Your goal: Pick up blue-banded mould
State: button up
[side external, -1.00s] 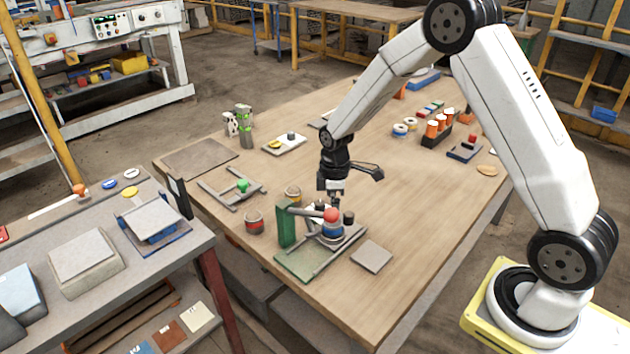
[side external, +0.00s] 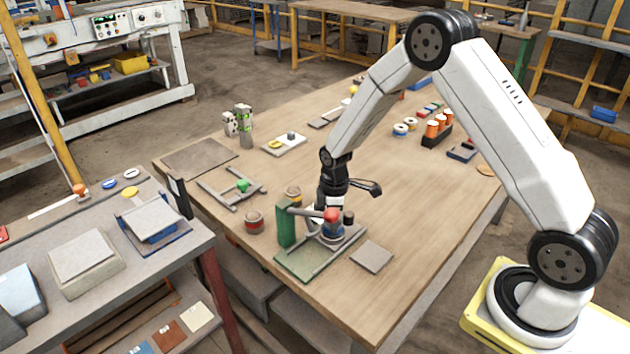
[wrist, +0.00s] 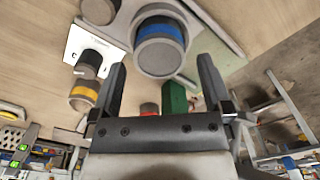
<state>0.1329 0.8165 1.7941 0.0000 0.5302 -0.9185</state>
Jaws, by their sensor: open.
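The blue-banded mould (side external: 332,231) is a grey cylinder with a blue band, on the green-based press fixture (side external: 288,264) near the table's front edge. In the wrist view the mould (wrist: 162,45) lies just beyond and between my fingertips. My gripper (wrist: 161,64) is open, with nothing between its fingers. In the side view its fingers are mostly hidden behind the fixture's arm with the red knob (side external: 330,215), so I cannot tell whether they touch the mould.
A yellow-banded mould (side external: 293,193) and a red-banded mould (side external: 254,222) stand left of the fixture. A flat grey plate (side external: 371,256) lies to its right. The fixture's green post (side external: 286,226) rises close to my gripper.

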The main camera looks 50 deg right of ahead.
jog(key=shift+f, duration=1.5)
grip_shut()
